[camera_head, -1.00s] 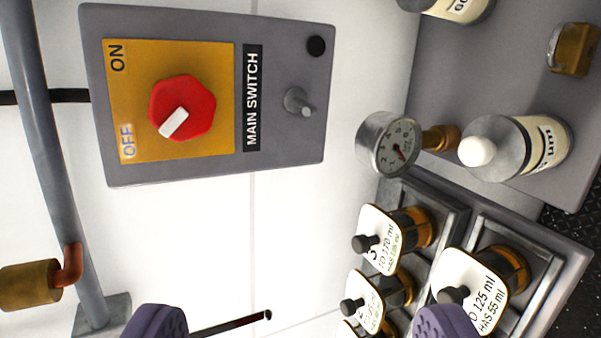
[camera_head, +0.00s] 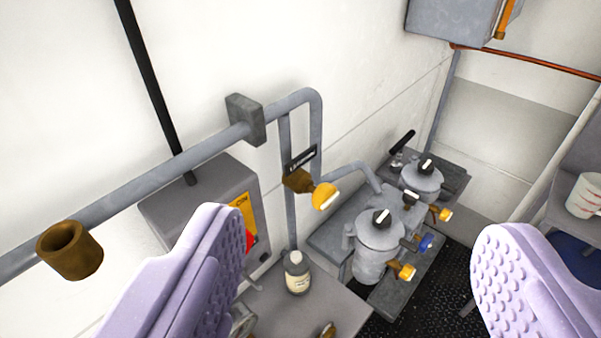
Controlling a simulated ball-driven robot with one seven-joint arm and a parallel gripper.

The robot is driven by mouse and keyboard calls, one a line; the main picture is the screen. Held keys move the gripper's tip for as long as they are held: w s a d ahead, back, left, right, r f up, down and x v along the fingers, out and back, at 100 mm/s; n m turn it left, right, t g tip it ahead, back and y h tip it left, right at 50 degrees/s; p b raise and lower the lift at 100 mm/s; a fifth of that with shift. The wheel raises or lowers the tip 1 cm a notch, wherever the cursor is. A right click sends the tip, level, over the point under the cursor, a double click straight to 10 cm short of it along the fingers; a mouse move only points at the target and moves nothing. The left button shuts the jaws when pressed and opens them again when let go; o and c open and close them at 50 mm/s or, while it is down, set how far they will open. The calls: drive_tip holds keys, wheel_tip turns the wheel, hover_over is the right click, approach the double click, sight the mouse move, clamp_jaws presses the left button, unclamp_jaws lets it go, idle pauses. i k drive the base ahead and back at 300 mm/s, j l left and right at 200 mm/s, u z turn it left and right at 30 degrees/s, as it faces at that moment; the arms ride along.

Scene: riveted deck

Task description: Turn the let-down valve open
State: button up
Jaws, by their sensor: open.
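A brass valve with a round yellow knob (camera_head: 324,196) sits on the grey pipework near the middle of the view. A white line shows across the knob. A small dark label (camera_head: 300,160) is just above it, its writing too small to read, so I cannot confirm this is the let-down valve. Other small knobs, yellow (camera_head: 406,271) and blue (camera_head: 426,243), are on the metal vessels to the right. My gripper (camera_head: 360,228) is open, with its two lilac pads wide apart in the foreground. The valve appears between them, farther off, and neither pad touches it.
A grey pipe (camera_head: 200,153) runs along the white wall, with an open brass fitting (camera_head: 70,250) at left. The grey switch box (camera_head: 165,205) is partly hidden by the left pad. A bottle (camera_head: 297,272) stands on the bench below the valve. A measuring jug (camera_head: 584,195) is far right.

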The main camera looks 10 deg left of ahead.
sight(323, 195)
drive_tip(key=i+u, duration=0.25)
drive_tip(key=i, duration=0.2)
drive_tip(key=i+l+u, duration=0.15)
drive_tip(key=i+u, duration=0.15)
drive_tip(key=i, duration=0.2)
